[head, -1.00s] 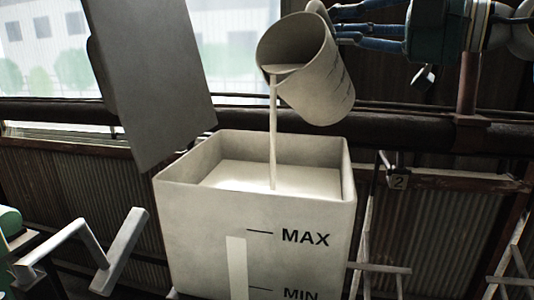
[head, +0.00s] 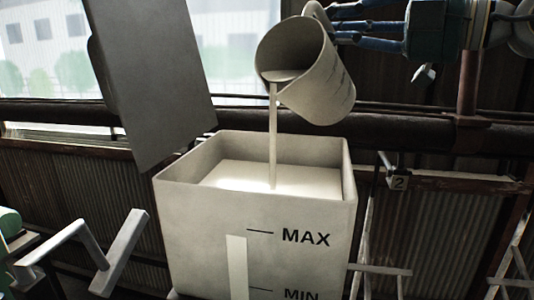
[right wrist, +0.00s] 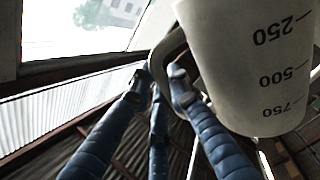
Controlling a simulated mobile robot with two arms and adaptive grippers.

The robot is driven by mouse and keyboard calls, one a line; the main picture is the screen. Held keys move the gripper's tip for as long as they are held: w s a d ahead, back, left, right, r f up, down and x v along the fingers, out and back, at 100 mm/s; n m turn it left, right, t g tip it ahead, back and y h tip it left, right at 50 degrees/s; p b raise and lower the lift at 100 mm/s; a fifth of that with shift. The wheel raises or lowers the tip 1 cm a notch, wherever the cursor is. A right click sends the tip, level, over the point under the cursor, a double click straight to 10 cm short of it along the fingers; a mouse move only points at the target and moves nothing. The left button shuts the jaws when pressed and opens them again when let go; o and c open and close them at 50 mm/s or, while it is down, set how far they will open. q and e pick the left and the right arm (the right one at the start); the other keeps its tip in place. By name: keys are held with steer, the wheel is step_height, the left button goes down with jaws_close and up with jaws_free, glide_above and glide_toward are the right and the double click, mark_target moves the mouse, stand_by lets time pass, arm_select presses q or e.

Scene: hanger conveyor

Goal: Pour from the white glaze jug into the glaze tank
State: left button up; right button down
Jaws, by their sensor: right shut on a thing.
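The white glaze jug (head: 318,85) is tipped to the left above the glaze tank (head: 200,240), its mouth facing down-left. A thin white stream (head: 273,135) runs from its lip into the tank's open top. White glaze (head: 265,177) fills the tank to a little below its rim, above the MAX line. My right gripper (head: 345,25) is shut on the jug's handle at its upper right. In the right wrist view its blue fingers (right wrist: 160,85) close around the handle beside the jug wall (right wrist: 245,60). My left gripper's fingers do not show.
A grey panel (head: 150,80) hangs at the tank's upper left, apart from the jug. A grey crank-shaped bar (head: 115,255) is left of the tank. A horizontal pipe (head: 410,132) runs behind.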

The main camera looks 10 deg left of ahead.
mark_target(321, 20)
steer(key=shift+s+a+r+n+b, duration=0.15)
steer(key=shift+s+n+b, duration=0.2)
steer(key=shift+n, duration=0.1)
steer(key=shift+s+a+r+n+b, duration=0.1)
steer(key=shift+s+a+n+b, duration=0.1)
steer(key=shift+s+n, duration=0.2)
stand_by(1.5)
steer(key=shift+s+a+f+n+b, duration=0.15)
steer(key=shift+s+n+b, duration=0.25)
steer(key=shift+n+b, duration=0.1)
steer(key=shift+s+a+f+n+b, duration=0.1)
steer(key=shift+s+a+n+b, duration=0.05)
steer(key=shift+s+n+b, duration=0.25)
stand_by(1.8)
steer(key=shift+w, duration=0.1)
stand_by(0.4)
